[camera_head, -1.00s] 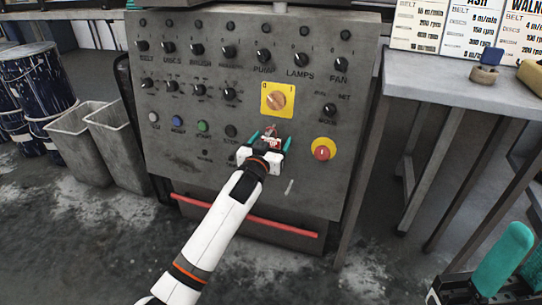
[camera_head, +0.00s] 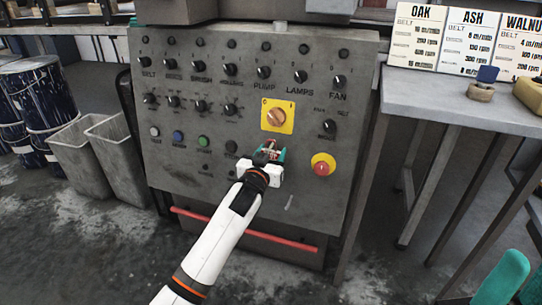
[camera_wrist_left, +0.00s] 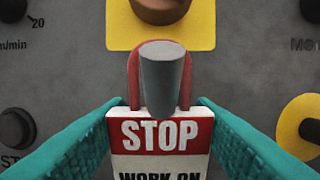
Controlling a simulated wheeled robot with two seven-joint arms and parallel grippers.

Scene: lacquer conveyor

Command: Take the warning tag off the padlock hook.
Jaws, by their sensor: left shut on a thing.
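The warning tag (camera_wrist_left: 160,134), red and white with "STOP" and "WORK ON" on it, is between the teal fingers of my left gripper (camera_wrist_left: 157,108), which is shut on its sides. A red loop (camera_wrist_left: 134,75) at the top of the tag shows around the grey padlock hook (camera_wrist_left: 165,78), which points towards the wrist camera and covers the loop's middle. In the head view my left gripper (camera_head: 269,154) is at the panel, below the yellow switch plate, and mostly hides the tag. Teal fingers of my right gripper (camera_head: 515,281) show at the lower right, partly cut off.
The grey control panel (camera_head: 190,181) carries several knobs, a yellow plate with an orange rotary switch (camera_head: 277,116) just above the hook, and a red stop button (camera_head: 322,169) to its right. A side table (camera_head: 430,95) stands right, grey bins (camera_head: 82,155) left.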

